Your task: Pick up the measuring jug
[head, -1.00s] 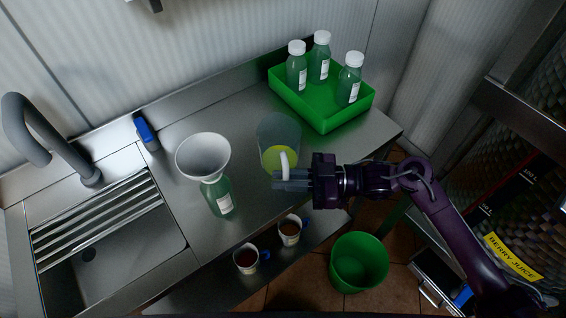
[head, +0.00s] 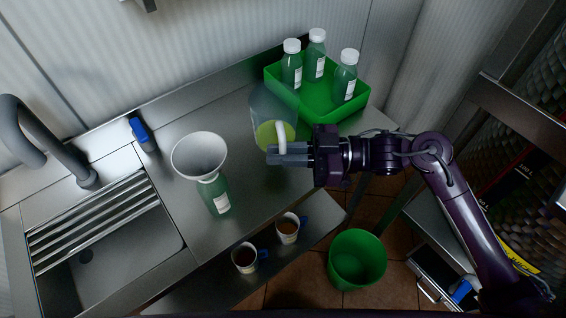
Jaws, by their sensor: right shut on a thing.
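The measuring jug (head: 262,107) is clear, with yellow-green liquid in its lower part and a pale handle facing my right arm. My right gripper (head: 281,150) is shut on the jug's handle. The jug looks close to upright, just in front of the green crate; whether its base is clear of the counter is hard to tell. My left gripper is not in view.
A green bottle (head: 215,197) with a white funnel (head: 199,155) in its neck stands left of the jug. The green crate (head: 322,116) holds 3 capped bottles. Two mugs (head: 245,258) sit on the lower shelf. A green bucket (head: 357,262) stands on the floor.

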